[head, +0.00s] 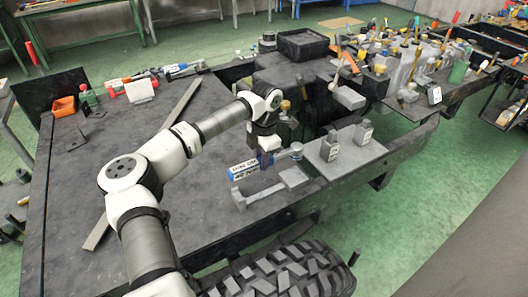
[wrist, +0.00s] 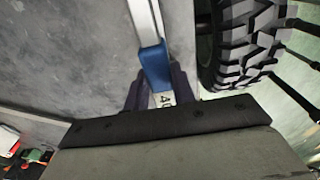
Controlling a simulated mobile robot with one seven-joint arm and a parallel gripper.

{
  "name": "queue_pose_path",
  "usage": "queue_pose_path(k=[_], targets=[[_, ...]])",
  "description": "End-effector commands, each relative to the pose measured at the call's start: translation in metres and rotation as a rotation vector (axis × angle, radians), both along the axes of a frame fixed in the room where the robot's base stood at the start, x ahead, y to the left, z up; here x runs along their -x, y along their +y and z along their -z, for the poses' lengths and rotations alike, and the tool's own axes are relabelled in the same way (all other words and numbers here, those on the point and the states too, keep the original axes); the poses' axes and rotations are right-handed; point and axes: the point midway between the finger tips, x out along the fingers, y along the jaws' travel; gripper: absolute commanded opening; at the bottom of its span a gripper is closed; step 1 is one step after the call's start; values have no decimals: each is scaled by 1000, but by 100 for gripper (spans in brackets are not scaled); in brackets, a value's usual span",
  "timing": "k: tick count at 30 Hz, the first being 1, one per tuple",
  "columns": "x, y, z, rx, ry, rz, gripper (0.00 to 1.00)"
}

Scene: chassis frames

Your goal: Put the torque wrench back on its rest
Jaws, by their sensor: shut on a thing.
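My gripper (head: 265,158) points down over the right part of the dark bench and is shut on the torque wrench. The wrench has a blue handle part (wrist: 155,66), a bright metal shaft (wrist: 144,22) and a pale end marking, partly cut off. In the wrist view, my gripper's dark fingers (wrist: 160,92) lie on both sides of the handle. In the head view, the wrench's rounded grey end (head: 294,150) shows right of the gripper. A low grey fixture (head: 262,196) with a raised block, which looks like the rest, lies just below. I cannot tell whether the wrench touches it.
A grey plate (head: 345,155) with two small grey blocks stands right. A large black tyre (head: 285,272) is in front. A long flat bar (head: 150,150) lies on the bench, with clear surface beside it.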

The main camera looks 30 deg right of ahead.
Motion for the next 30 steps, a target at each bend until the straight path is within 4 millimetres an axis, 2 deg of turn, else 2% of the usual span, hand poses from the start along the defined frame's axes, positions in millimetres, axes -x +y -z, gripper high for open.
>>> queue_pose_path(k=[8, 30], targets=[[0, 0, 9, 1, -1, 0, 0], [0, 0, 72, 1, -2, 0, 0]])
